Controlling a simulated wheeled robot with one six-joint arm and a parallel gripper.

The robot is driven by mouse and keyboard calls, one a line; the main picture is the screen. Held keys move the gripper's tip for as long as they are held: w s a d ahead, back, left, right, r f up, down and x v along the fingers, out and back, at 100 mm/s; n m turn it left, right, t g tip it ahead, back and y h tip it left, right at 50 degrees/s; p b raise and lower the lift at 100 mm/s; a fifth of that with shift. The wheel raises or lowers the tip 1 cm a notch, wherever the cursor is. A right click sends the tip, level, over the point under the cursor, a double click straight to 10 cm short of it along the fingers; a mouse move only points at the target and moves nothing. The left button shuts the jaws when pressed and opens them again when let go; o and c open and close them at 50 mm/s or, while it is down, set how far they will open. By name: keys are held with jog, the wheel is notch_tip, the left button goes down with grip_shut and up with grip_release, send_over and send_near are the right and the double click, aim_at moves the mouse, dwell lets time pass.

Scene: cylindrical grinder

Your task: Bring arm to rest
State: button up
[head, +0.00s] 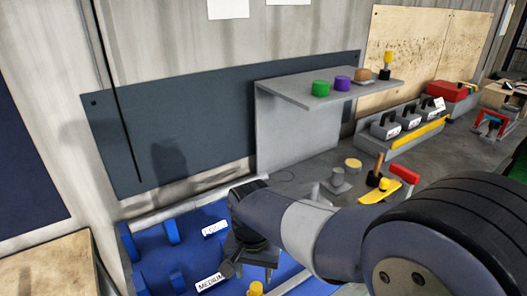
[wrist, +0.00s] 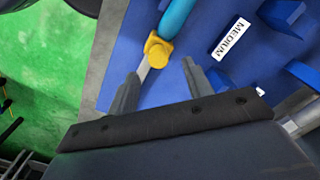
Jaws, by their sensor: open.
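My arm (head: 330,235) reaches across the head view from the lower right, out over a blue tray (head: 185,235). My gripper (head: 250,270) points down above the tray. In the wrist view my gripper (wrist: 160,75) is open, its two fingers spread with nothing held. A tool with a cyan handle (wrist: 178,15) and a yellow collar (wrist: 158,48) lies just past the fingertips, partly between them in the picture. Whether a finger touches it cannot be told. A yellow part (head: 256,288) shows below the gripper in the head view.
The tray has blue dividers and labels, one reading MEDIUM (wrist: 231,37). A grey shelf (head: 300,90) bears coloured knobs. Behind the arm are a bench with a yellow-topped piece (head: 352,164) and a red-handled part (head: 405,172). Green floor (wrist: 40,70) shows at left in the wrist view.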

aim_at(255, 288)
notch_tip(255, 288, down, 7)
jog(key=shift+f, duration=0.1)
jog(key=shift+w+d+r, duration=0.1)
jog(key=shift+w+d, duration=0.55)
jog(key=shift+d, duration=0.3)
jog(key=shift+w+d+r, duration=0.1)
jog(key=shift+w+d, duration=0.55)
jog(key=shift+d, duration=0.25)
